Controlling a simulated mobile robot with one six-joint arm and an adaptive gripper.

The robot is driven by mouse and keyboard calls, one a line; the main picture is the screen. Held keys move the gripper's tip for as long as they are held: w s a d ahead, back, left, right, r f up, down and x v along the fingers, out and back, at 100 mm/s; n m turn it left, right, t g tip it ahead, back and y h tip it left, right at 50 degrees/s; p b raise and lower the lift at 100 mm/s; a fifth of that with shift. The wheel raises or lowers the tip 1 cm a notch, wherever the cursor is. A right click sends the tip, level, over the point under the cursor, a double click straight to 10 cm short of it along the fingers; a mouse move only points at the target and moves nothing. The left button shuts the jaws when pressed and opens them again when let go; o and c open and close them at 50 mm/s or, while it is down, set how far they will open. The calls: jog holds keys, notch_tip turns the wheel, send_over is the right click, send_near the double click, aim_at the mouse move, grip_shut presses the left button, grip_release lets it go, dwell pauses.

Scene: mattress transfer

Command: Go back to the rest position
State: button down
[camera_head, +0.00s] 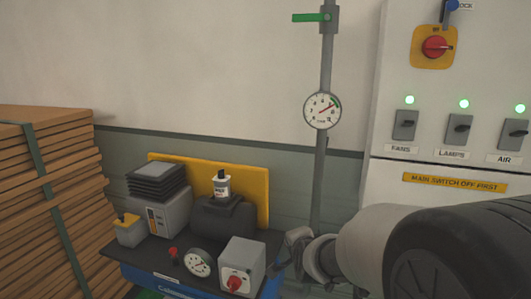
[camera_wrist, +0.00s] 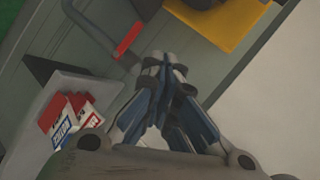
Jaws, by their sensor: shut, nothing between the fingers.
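My gripper (camera_wrist: 164,62) is in the middle of the wrist view, with its blue-and-grey fingers drawn together and nothing between the tips. It is above or in front of a grey-green surface (camera_wrist: 85,50); I cannot tell the distance. In the head view my arm comes in from the lower right and reaches left toward the bench with the equipment. The fingers cannot be made out clearly there.
In the head view a bench (camera_head: 150,273) holds a dial gauge (camera_head: 200,263) and a grey box with a red knob (camera_head: 240,268). A pole (camera_head: 322,180), switch cabinet (camera_head: 455,75) and wooden stack (camera_head: 60,200) stand around. The wrist view shows a red-gripped handle (camera_wrist: 128,38) and red-white boxes (camera_wrist: 70,118).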

jog(key=s+d+r+n+g, duration=0.1)
jog(key=s+n, duration=0.3)
jog(key=s, duration=0.8)
jog(key=s+d+r+n+g, duration=0.1)
jog(key=s+d+n+g, duration=0.2)
jog(key=s, duration=0.9)
jog(key=s+d+r+n+g, duration=0.1)
jog(key=s+n, duration=0.5)
jog(key=s, duration=0.7)
jog(key=shift+d+n+g+h, duration=0.4)
jog(key=shift+d+g, duration=0.3)
jog(key=shift+g, duration=0.4)
